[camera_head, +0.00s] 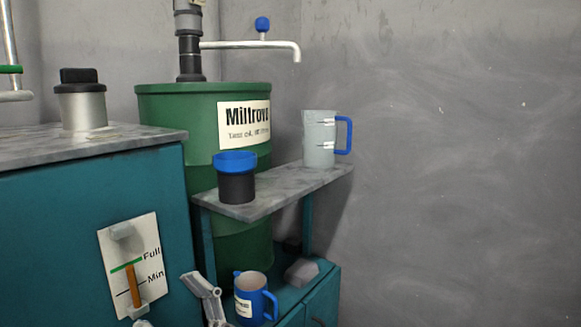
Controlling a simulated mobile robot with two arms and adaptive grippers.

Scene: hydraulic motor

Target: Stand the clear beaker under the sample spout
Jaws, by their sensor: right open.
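The clear beaker (319,143), a see-through jug with a blue handle on its right, stands upright at the far right end of the grey shelf (270,196). The sample spout (250,45) is a pale pipe with a blue knob, running right from the dark column above the green drum. Its downturned tip is high above the shelf, a little left of the beaker in the picture; I cannot tell their depth offset. My right gripper (168,300) is at the bottom edge, partly cut off, open and well below the beaker. My left gripper is not in view.
A dark cup with a blue rim (236,180) stands on the shelf's near end. A labelled blue mug (250,300) and a grey block (302,271) sit below it. A teal cabinet (60,220) with a level gauge (131,262) fills the left. The green drum (170,115) stands behind.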

